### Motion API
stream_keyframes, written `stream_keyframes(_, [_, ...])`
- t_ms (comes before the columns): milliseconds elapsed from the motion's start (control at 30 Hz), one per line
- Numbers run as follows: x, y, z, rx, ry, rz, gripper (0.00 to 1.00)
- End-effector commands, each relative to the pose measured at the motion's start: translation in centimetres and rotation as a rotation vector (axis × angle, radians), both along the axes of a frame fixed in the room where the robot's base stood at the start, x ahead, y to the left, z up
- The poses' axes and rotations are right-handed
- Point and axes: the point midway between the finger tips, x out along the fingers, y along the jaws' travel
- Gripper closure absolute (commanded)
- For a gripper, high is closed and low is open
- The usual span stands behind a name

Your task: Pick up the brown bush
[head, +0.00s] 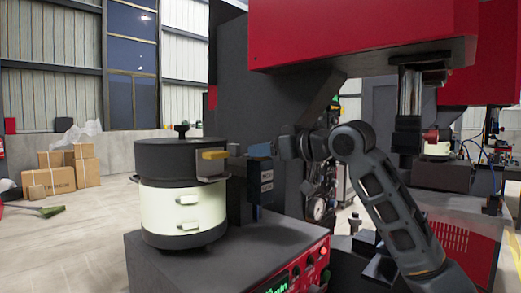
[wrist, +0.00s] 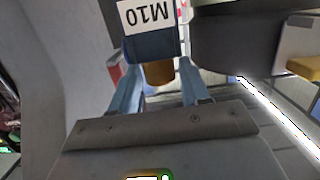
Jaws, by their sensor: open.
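A short brown cylinder, which looks like the brown bush (wrist: 158,73), shows in the wrist view between my gripper's two blue fingers. It sits just under a dark blue block with a white M10 label (wrist: 147,14). The block hides its upper part. My gripper (wrist: 160,68) is open, with one finger on each side of the bush and gaps visible. In the head view my gripper (head: 262,151) is beside the bowl feeder, above a dark upright post with labels (head: 266,181). I cannot make out the bush in the head view.
The bowl feeder (head: 183,205), black-topped with a pale band, stands close left of my gripper, with a yellow bar (head: 214,154) on its side. A red machine housing (head: 350,35) hangs above. Cardboard boxes (head: 62,170) lie far left on open floor.

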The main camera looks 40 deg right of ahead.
Motion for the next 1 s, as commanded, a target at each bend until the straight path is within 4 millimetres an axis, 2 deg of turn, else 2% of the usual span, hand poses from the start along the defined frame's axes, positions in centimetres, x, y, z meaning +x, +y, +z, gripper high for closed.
stream_keyframes(133, [1.5, 0.0, -0.2, 0.001, 0.0, 0.0, 0.54])
stream_keyframes(400, [1.8, 0.0, -0.4, 0.001, 0.0, -0.001, 0.54])
stream_keyframes(800, [1.8, 0.0, -0.3, 0.001, 0.0, 0.0, 0.91])
stream_keyframes(1000, [1.8, 0.0, -0.3, 0.001, -0.001, 0.0, 0.93])
